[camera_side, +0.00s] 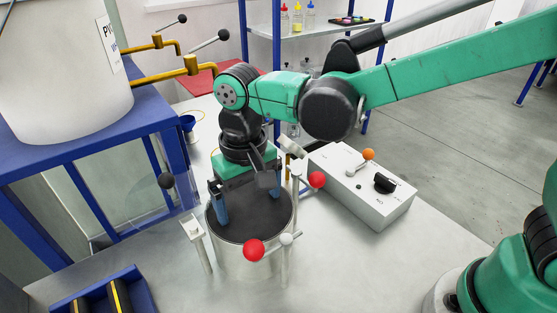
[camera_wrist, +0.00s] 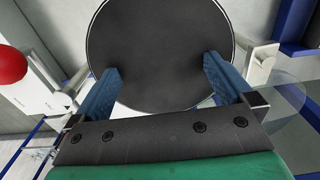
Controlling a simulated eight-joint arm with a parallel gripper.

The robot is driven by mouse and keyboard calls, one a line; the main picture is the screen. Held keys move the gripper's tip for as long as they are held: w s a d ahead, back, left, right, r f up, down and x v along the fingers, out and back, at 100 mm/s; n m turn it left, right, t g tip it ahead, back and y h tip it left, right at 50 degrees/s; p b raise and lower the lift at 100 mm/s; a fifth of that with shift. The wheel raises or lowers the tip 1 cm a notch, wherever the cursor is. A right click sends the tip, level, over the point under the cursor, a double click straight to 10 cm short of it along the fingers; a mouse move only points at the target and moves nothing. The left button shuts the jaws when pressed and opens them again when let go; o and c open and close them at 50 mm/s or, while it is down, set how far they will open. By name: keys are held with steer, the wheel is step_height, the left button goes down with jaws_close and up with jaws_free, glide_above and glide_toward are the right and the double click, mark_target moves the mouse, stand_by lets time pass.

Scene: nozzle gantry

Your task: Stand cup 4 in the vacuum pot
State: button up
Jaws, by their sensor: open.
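The vacuum pot (camera_side: 252,260) is a steel cylinder with a dark round top or interior, standing on the pale table in the side view. I cannot tell how deep the dark area lies. Its dark round face fills the upper middle of the wrist view (camera_wrist: 160,30). My gripper (camera_side: 248,202) points down over the pot, its blue fingers spread wide with nothing seen between them. Both fingers also show against the dark face in the wrist view (camera_wrist: 161,66). I cannot make out cup 4 in either view.
A white control box (camera_side: 365,195) is to the right, a blue tray (camera_side: 140,295) at front left.

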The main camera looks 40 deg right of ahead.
step_height(320, 180, up, 5)
steer(key=s+d+t, duration=0.2)
steer(key=d+t, duration=0.1)
steer(key=d, duration=0.5)
steer(key=s+d+t, duration=0.2)
steer(key=d+t, duration=0.2)
steer(key=d, duration=0.5)
steer(key=shift+s+f, duration=0.35)
steer(key=shift+f, duration=0.05)
steer(key=shift+c, duration=0.2)
